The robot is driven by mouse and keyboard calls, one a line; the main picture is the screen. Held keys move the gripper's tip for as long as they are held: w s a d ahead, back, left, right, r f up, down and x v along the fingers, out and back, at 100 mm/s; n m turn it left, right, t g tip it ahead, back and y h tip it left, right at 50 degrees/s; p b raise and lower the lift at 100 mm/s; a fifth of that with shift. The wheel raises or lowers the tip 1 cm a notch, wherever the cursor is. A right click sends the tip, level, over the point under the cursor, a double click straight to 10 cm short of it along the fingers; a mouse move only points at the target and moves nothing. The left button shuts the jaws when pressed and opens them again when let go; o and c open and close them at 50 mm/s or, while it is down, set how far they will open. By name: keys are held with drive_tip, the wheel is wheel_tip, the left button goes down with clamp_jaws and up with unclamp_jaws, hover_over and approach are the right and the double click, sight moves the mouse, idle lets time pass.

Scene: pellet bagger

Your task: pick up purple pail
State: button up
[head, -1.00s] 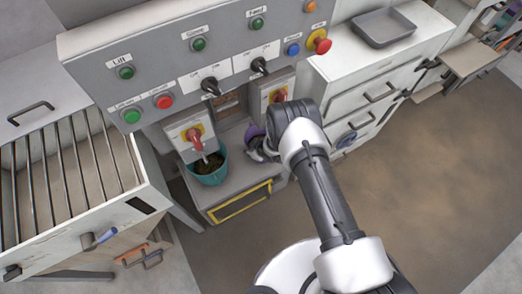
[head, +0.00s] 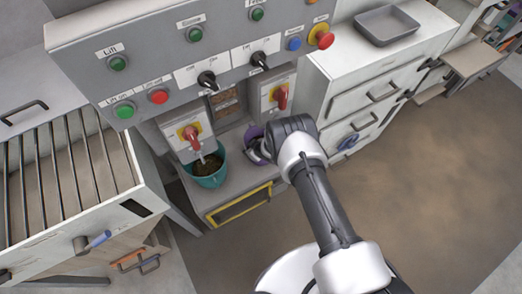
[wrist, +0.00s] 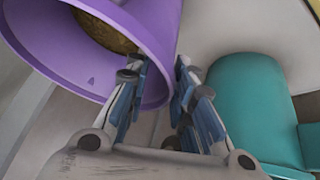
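The purple pail (head: 253,137) stands on the grey shelf under the right red-handled outlet, partly hidden by my arm. In the wrist view the pail (wrist: 155,25) fills the upper left, its mouth facing the camera, with brown pellets inside. My gripper (wrist: 160,70) is open, with its blue-padded fingers apart. The pail's near rim and wall show between the fingers; the left finger overlaps the mouth and the right one is outside. I cannot tell whether either finger touches the pail. In the head view my gripper (head: 262,150) is at the pail, mostly hidden.
A teal pail (head: 208,170) with pellets stands on the shelf to the left, under the left outlet; it also shows close to the right finger in the wrist view (wrist: 245,105). The button panel (head: 170,70) overhangs the shelf. A white drawer cabinet (head: 365,85) stands to the right.

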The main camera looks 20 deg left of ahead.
clamp_jaws()
drive_tip(key=shift+r, duration=0.15)
idle(0.6)
